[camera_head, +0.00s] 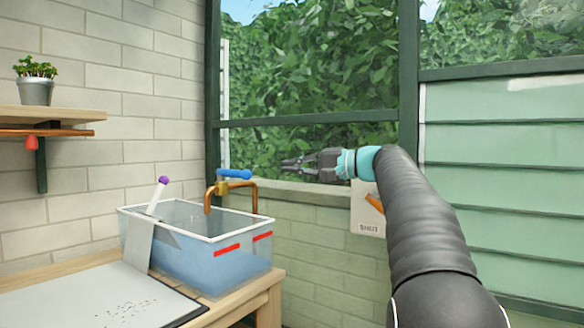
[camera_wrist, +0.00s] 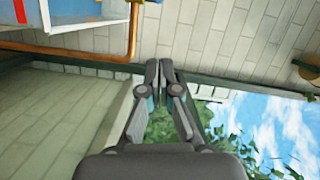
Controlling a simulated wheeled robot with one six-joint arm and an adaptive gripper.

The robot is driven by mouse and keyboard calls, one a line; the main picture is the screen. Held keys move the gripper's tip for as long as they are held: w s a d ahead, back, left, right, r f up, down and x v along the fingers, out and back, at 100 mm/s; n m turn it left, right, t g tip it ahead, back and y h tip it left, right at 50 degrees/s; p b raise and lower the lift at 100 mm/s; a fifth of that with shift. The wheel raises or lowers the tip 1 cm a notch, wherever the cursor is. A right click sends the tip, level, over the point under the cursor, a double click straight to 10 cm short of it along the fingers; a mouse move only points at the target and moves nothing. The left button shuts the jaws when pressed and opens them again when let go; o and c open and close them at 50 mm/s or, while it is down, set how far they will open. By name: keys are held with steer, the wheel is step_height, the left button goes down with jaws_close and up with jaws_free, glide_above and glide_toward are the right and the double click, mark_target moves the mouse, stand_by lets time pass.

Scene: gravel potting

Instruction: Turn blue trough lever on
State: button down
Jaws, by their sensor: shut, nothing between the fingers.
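The blue lever (camera_head: 234,173) lies roughly level on top of a copper tap (camera_head: 219,190), above the rear of a clear trough (camera_head: 190,235) with a white rim. My gripper (camera_head: 284,165) is to the right of the lever, slightly higher in the picture, pointing left with its fingers shut and empty. It appears apart from the lever. In the wrist view my gripper (camera_wrist: 159,66) has its fingertips together. A copper pipe (camera_wrist: 133,35) and part of the trough (camera_wrist: 75,20) show at the upper left there. A small blue bit at the top edge may be the lever.
A purple-knobbed white handle (camera_head: 160,190) stands at the trough's left side. A grey board (camera_head: 90,300) lies on the wooden bench. A window ledge (camera_head: 290,187) runs below my gripper. A potted plant (camera_head: 36,85) sits on a shelf.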

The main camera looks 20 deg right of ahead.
steer(key=w+a+f, duration=0.1)
steer(key=w+a, duration=0.1)
steer(key=a, duration=0.6)
steer(key=shift+w+a+b, duration=0.15)
steer(key=shift+a+b, duration=0.1)
steer(key=shift+b, duration=0.1)
steer(key=shift+f, duration=0.1)
